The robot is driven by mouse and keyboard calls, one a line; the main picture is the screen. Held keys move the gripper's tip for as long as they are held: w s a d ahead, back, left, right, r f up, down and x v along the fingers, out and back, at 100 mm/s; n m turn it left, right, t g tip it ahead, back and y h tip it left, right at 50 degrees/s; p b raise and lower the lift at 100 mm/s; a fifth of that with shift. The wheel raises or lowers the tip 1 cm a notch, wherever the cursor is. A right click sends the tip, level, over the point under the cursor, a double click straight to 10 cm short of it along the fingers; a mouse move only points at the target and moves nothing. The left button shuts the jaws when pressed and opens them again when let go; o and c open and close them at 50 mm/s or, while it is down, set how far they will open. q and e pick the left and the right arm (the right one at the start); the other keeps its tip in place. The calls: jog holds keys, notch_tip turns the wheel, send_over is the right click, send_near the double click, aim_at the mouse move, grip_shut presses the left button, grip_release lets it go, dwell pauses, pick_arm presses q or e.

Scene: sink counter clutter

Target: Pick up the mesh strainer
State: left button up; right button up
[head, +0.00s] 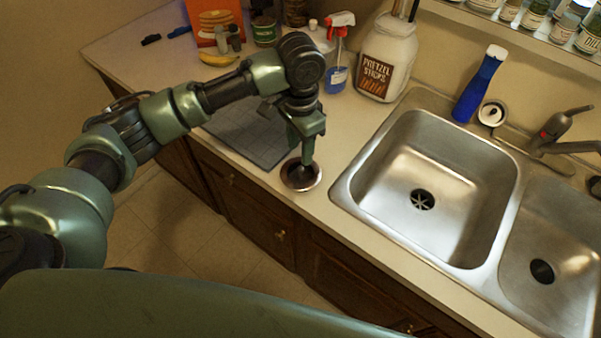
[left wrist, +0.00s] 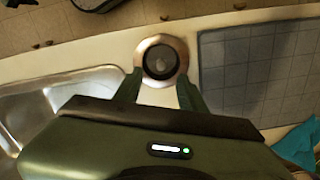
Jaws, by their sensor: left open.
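The mesh strainer (head: 289,183) is a small round piece with a shiny metal rim and a dark middle. It lies on the counter near the front edge, left of the sink. My left gripper (head: 306,162) points down over it and hides part of it in the head view. In the left wrist view the strainer (left wrist: 161,42) shows just beyond the fingertips of the open left gripper (left wrist: 159,80), roughly centred between them. Whether the fingers touch its rim I cannot tell. My right gripper is not in view.
A dark grey mat (head: 250,137) lies left of the strainer. A double steel sink (head: 345,190) is to the right. A pretzel jar (head: 386,60), a spray bottle (head: 337,75) and a blue bottle (head: 478,85) stand behind. A round metal piece (head: 492,113) lies behind the sink.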

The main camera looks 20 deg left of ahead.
aim_at(300, 168)
pick_arm(q)
notch_tip(300, 168, down, 7)
jog(key=p, duration=0.3)
jog(key=shift+w, duration=0.15)
jog(key=shift+f, duration=0.3)
grip_shut()
